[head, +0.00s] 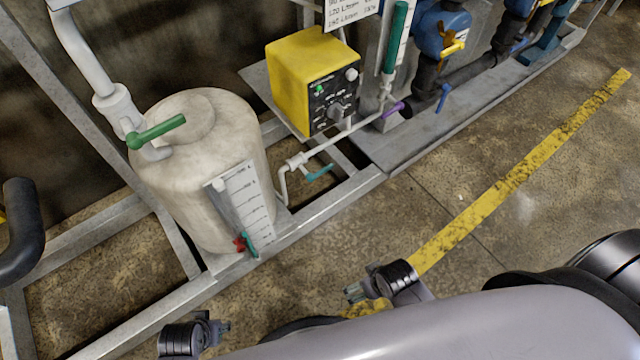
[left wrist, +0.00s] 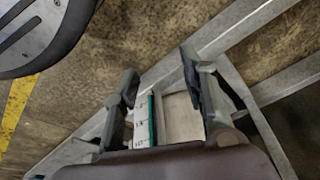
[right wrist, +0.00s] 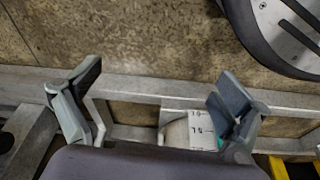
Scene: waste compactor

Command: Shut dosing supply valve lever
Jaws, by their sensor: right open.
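A white dosing tank (head: 190,205) stands on a metal frame. A green lever (head: 160,131) sits at its top left pipe. A teal lever (head: 320,172) sits on the thin white pipe from the tank's lower right. The frames do not show which is the dosing supply valve lever. My right gripper (head: 290,308) is open and empty, in front of the tank and frame; it also shows in the right wrist view (right wrist: 157,82). My left gripper (left wrist: 158,78) has its fingers apart with nothing held. The scale plate (left wrist: 147,125) appears beyond it.
A yellow dosing pump (head: 307,80) stands right of the tank. A sight gauge (head: 241,208) with a small red fitting (head: 240,244) is on the tank's front. A purple handle (head: 393,110) and blue valves (head: 443,28) are farther right. Floor with a yellow stripe (head: 520,170) is clear.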

